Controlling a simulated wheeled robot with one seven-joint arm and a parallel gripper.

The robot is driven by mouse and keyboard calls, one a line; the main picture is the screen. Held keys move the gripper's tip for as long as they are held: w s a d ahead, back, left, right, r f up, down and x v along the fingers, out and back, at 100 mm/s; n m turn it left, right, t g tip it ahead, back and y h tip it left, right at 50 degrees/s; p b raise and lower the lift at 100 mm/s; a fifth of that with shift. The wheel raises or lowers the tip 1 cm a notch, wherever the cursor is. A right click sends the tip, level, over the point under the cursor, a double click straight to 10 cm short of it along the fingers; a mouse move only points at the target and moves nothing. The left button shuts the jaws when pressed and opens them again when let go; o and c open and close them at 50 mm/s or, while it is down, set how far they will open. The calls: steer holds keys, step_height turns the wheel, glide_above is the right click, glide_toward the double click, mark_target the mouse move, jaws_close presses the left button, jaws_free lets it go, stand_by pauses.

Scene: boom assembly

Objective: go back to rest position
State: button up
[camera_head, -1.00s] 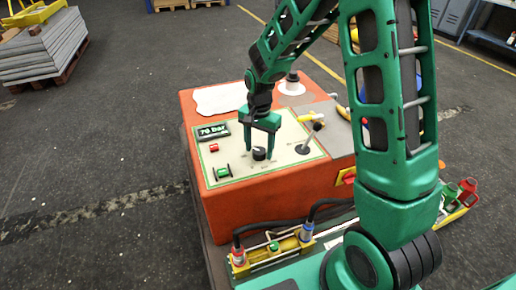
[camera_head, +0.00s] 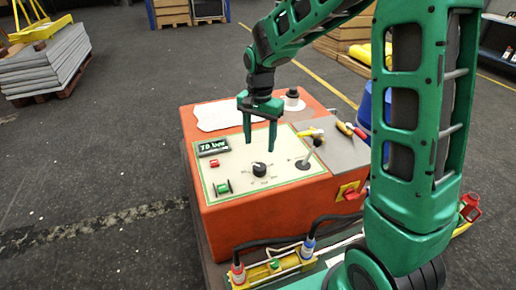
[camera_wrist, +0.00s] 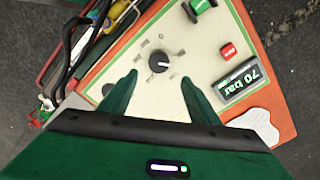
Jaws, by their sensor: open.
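My gripper (camera_head: 260,137) is open and empty above the control panel of the orange box (camera_head: 262,218). Its two green fingers point down, apart from the black rotary knob (camera_head: 259,169). In the wrist view the knob (camera_wrist: 159,62) lies beyond and between the open fingers (camera_wrist: 151,95). The display (camera_head: 213,147) beside it reads 70 bar. My green arm covers part of the right side of the head view.
The panel also carries a black joystick (camera_head: 305,163), a red button (camera_head: 214,163) and a green switch (camera_head: 222,187). Hand tools (camera_head: 350,130) lie on the grey top at right. Hoses and connectors (camera_head: 308,247) are in front. Stacked slabs (camera_head: 48,60) stand far left; floor between is clear.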

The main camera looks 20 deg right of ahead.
steer(key=shift+r, duration=0.15)
stand_by(0.3)
steer(key=s+d+r+n, duration=0.1)
steer(key=s+d+r, duration=0.2)
steer(key=s+d, duration=0.35)
steer(key=s+d+r, duration=0.3)
steer(key=s+d, duration=0.3)
steer(key=s, duration=0.1)
steer(key=s+d+n, duration=0.1)
steer(key=s+d, duration=0.1)
steer(key=s, duration=0.7)
steer(key=s+d+n, duration=0.1)
steer(key=s+d, duration=0.1)
steer(key=s, duration=0.7)
steer(key=shift+d, duration=0.35)
steer(key=shift+r, duration=0.1)
steer(key=shift+w+f, duration=0.25)
steer(key=shift+w, duration=0.35)
